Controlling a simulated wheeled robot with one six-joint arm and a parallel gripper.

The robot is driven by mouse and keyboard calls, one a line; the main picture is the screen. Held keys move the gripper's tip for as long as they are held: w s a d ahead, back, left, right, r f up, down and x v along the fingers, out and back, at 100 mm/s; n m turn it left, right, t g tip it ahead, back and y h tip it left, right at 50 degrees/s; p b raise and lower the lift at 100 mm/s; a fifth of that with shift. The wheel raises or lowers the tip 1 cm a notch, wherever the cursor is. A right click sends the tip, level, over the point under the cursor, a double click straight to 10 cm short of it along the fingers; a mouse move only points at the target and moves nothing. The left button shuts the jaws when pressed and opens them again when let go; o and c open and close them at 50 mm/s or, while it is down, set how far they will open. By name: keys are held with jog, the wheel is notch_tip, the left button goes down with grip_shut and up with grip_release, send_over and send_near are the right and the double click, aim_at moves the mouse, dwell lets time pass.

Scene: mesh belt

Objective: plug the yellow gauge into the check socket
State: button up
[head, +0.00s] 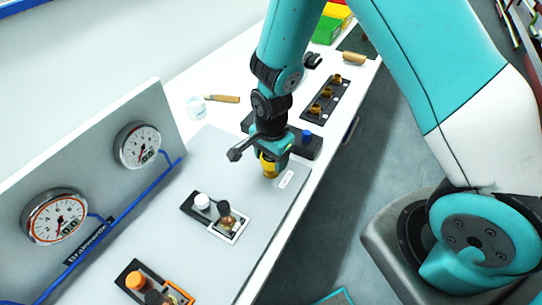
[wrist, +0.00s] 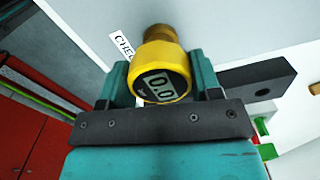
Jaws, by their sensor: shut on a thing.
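The yellow gauge (head: 268,169) is held between the fingers of my gripper (head: 271,155), low over the grey panel. In the wrist view the yellow gauge (wrist: 162,64) shows its dark round face with a digital reading, between the two teal fingers of my gripper (wrist: 158,78). The check socket itself is not seen; the gauge and gripper cover that area. I cannot tell whether the gauge touches it.
A dark block with a white cap and a black-topped brass fitting (head: 226,218) stands nearer the camera. An orange-marked block (head: 137,281) is at the bottom. Two dial gauges (head: 139,146) are on the upright board. A black rack with brass fittings (head: 327,96) lies behind.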

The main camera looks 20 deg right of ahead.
jog(key=shift+f, duration=0.25)
jog(key=o, duration=1.1)
jog(key=shift+r, duration=0.1)
notch_tip(320, 180, up, 17)
jog(key=b, duration=0.3)
jog(key=shift+r, duration=0.1)
